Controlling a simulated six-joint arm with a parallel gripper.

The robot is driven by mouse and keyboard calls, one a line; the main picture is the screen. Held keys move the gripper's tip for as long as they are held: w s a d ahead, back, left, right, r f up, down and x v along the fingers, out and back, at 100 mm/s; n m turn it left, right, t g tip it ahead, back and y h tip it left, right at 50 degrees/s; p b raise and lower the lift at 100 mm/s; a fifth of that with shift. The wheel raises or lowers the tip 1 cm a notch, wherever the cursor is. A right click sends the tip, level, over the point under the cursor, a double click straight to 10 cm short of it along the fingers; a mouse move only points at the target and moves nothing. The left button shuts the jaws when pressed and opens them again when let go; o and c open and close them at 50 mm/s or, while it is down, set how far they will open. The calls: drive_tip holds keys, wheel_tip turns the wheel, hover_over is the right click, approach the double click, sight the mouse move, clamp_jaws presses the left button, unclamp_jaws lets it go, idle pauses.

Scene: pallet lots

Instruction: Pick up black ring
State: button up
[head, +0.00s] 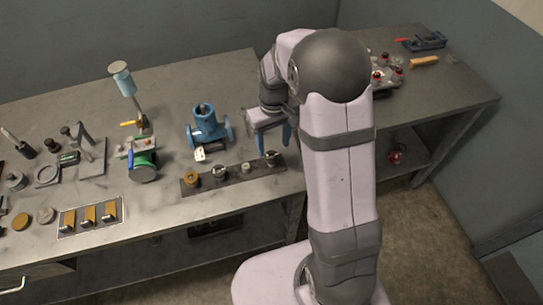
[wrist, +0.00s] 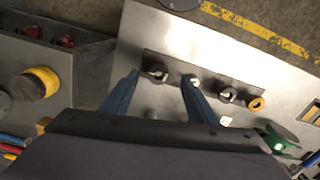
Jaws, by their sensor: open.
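A dark bar (head: 230,176) near the table's front edge carries a row of small pieces. A black ring-like piece (head: 270,158) with a pale centre sits at its right end; it also shows in the wrist view (wrist: 157,72). A similar dark piece (head: 219,172) sits further left on the bar; I cannot tell which is the named black ring. My gripper (head: 275,138) has blue fingers and is open and empty, above the bar's right end. In the wrist view, the right-end piece appears between the fingertips (wrist: 160,76), apart from them.
An orange ring (head: 191,179) and a pale piece (head: 245,167) share the bar. A blue valve body (head: 206,127) stands behind it, with a green-wheeled device (head: 143,165) to the left. My arm hides part of the table.

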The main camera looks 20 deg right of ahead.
sight(272, 157)
drive_tip(key=n, duration=0.1)
drive_tip(key=w+r+n, duration=0.1)
drive_tip(key=shift+r+n, duration=0.15)
drive_tip(key=shift+n, duration=0.25)
drive_tip(key=shift+f+p, duration=1.05)
drive_tip(key=shift+f, duration=0.65)
drive_tip(key=shift+w+f+p, duration=0.1)
drive_tip(key=shift+f+p, duration=0.7)
drive_tip(key=shift+f, duration=1.15)
drive_tip(key=c, duration=1.1)
